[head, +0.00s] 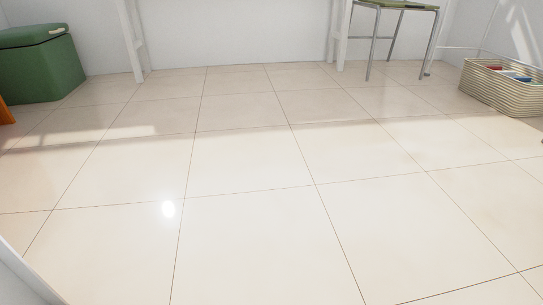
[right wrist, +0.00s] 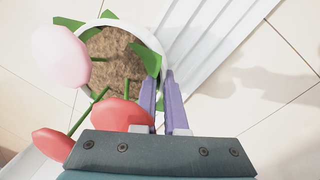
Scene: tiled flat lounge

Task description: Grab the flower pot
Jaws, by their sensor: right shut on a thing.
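The flower pot (right wrist: 114,52) shows in the right wrist view at the upper left, seen from above. It has a white round rim, brown soil, green leaves and pink and red flowers. My right gripper (right wrist: 169,76) is shut on the pot's rim at its right side, with one finger at the inner edge and one outside. The flowers partly cover the near side of the pot. The pot does not show in the head view. My left gripper is in neither view.
A white slatted surface (right wrist: 205,45) lies beside the pot. In the head view a green box (head: 42,70) stands at the left, a metal-legged stool (head: 393,5) at the back right and a woven basket (head: 497,90) at the right. The tiled floor (head: 260,210) between is clear.

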